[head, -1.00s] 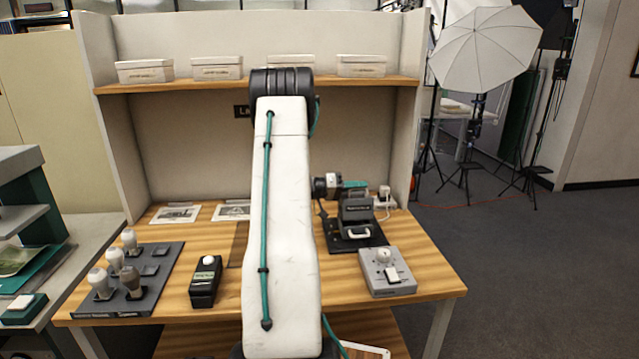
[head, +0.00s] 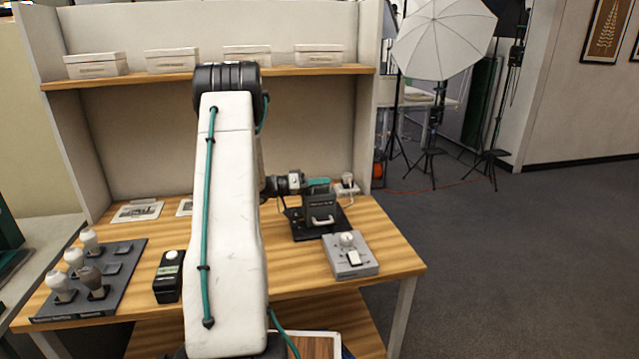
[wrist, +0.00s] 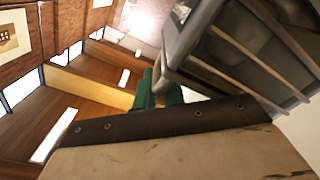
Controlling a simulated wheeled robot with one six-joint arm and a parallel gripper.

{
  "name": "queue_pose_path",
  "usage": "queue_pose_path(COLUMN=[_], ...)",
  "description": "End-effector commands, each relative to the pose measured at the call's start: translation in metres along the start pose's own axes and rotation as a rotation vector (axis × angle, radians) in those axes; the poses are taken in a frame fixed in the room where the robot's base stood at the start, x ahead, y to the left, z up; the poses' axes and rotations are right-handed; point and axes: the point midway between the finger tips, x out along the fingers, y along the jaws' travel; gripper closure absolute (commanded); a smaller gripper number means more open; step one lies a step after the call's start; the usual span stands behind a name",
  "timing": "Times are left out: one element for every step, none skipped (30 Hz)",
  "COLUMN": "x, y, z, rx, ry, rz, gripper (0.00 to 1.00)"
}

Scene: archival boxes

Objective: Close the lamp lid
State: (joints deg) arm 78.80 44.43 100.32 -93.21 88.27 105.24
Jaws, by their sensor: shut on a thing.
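The lamp housing (head: 320,213) is a dark grey box with a pale handle on its front, on a black base plate at the right of the bench. Its lid cannot be told clearly from the body in the head view. My gripper (head: 318,184) reaches in from the left, with its teal fingers at the top of the housing. In the wrist view, the green fingers (wrist: 160,92) are close together against the edge of a grey framed part (wrist: 205,45), which looks like the lid. The gripped spot itself is hidden.
A grey control box (head: 350,256) with a knob stands in front of the lamp. A small white-topped fitting (head: 346,182) is behind it to the right. A black device (head: 169,277) and a bulb tray (head: 115,268) lie left. White boxes (head: 247,55) line the shelf.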

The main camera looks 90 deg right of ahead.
Motion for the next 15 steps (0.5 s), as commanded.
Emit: queue_pose_path(x=[-0.0006, -0.0005, -0.0004, -0.0003, 0.0000, 0.0003, 0.0006, 0.0009, 0.0013, 0.0015, 0.0015, 0.0008, -0.0005, -0.0027, -0.0069], y=[-0.0018, -0.0018, -0.0018, -0.0019, -0.0019, -0.0018, -0.0018, -0.0017, -0.0016, -0.0016, -0.0015, -0.0015, -0.0016, -0.0017, -0.0018], z=[0.0160, 0.0160, 0.0161, 0.0161, 0.0161, 0.0161, 0.0161, 0.0160, 0.0160, 0.0160, 0.0159, 0.0158, 0.0157, 0.0155, 0.0151], rx=[-0.028, -0.028, -0.028, -0.028, -0.028, -0.028, -0.028, -0.028, -0.028, -0.028, -0.027, -0.027, -0.027, -0.027, -0.027], ry=[-0.017, -0.017, -0.018, -0.018, -0.018, -0.019, -0.019, -0.019, -0.020, -0.020, -0.020, -0.020, -0.019, -0.019, -0.018], rz=[0.002, 0.002, 0.002, 0.002, 0.002, 0.003, 0.003, 0.003, 0.003, 0.003, 0.004, 0.003, 0.003, 0.003, 0.002], gripper=[1.00, 1.00, 0.78, 0.70, 0.69, 0.69, 0.69, 0.69, 0.69, 0.69, 0.69, 0.69, 0.69, 0.69, 0.69])
